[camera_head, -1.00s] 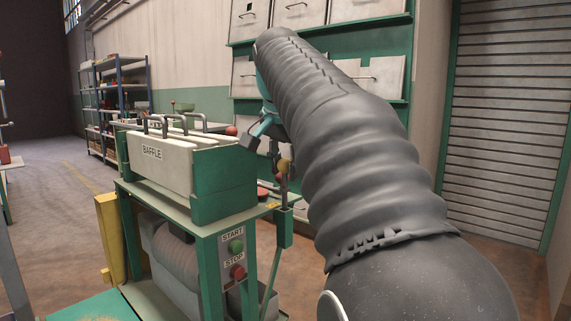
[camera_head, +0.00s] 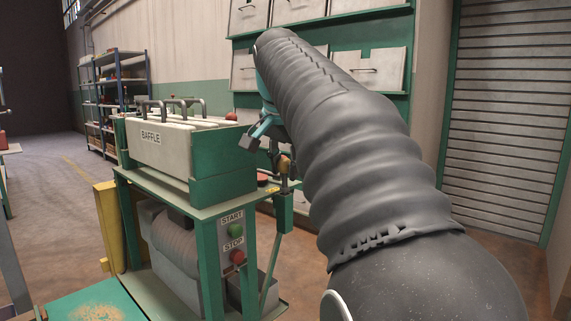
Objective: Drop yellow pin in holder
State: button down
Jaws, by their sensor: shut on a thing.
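My gripper (camera_head: 264,132), teal and dark grey, is at the far end of my arm and partly hidden by it. It is shut on the yellow pin (camera_head: 284,164), whose orange-yellow head shows just below the gripper, beside the arm. The pin hangs roughly upright, with a thin dark lower part. The holder (camera_head: 284,210), a narrow green box on the right side of the green machine frame, is right below the pin. Whether the pin's lower end is inside the holder or just above it is too small to tell.
A white and green hopper labelled BAFFLE (camera_head: 150,139) with dark handles stands on the machine, left of the gripper. START and STOP buttons (camera_head: 237,257) are on the front. A green cabinet (camera_head: 366,75) stands behind. The floor (camera_head: 60,185) at left is open.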

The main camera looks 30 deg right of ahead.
jog(key=shift+f, duration=0.15)
jog(key=c, duration=0.8)
grip_release()
jog(key=shift+o, duration=0.2)
jog(key=v, duration=1.2)
jog(key=p+v, duration=0.7)
jog(key=v, duration=0.2)
jog(key=shift+p, duration=0.3)
dwell(0.5)
